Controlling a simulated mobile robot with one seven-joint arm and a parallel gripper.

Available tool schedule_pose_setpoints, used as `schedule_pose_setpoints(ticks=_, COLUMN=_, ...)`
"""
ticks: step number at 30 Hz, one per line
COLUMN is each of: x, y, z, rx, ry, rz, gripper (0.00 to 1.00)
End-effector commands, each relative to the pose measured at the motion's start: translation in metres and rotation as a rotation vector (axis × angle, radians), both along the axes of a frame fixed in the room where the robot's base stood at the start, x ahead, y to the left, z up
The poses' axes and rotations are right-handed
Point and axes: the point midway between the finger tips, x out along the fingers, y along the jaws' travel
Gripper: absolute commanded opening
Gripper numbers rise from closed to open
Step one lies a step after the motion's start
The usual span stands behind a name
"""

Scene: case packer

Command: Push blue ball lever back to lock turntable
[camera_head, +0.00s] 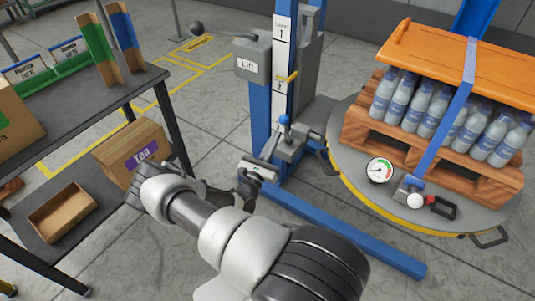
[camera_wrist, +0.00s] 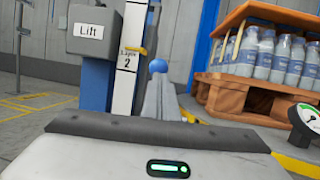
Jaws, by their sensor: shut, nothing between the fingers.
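The blue ball (camera_head: 284,119) tops a short upright lever beside the turntable (camera_head: 459,218), near the foot of the blue lift column. My gripper (camera_head: 286,145) is shut and empty, low beside the lever and just below the ball. In the wrist view the blue ball (camera_wrist: 158,66) shows straight ahead, right above the tips of my gripper (camera_wrist: 159,82). The lever's stem is mostly hidden there, and I cannot tell whether my fingers touch it. The turntable carries a wooden pallet (camera_head: 365,142) of bottles.
The lift box (camera_head: 253,66) with a black-knobbed handle stands behind the lever. A blue floor beam (camera_head: 345,232) runs to the right. A shelf with a Tea box (camera_head: 140,150) is at left.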

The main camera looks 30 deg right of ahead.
Motion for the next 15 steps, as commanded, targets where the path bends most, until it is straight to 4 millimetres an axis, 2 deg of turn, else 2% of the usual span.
schedule_pose_setpoints(ticks=3, x=0.008, y=-0.015, z=0.004, rx=0.001, ry=-0.001, rz=-0.002, gripper=0.0)
schedule_pose_setpoints(ticks=6, x=0.013, y=-0.022, z=0.007, rx=0.0, ry=-0.001, rz=0.0, gripper=0.0)
schedule_pose_setpoints(ticks=15, x=0.015, y=-0.026, z=0.01, rx=0.0, ry=-0.001, rz=0.0, gripper=0.0)
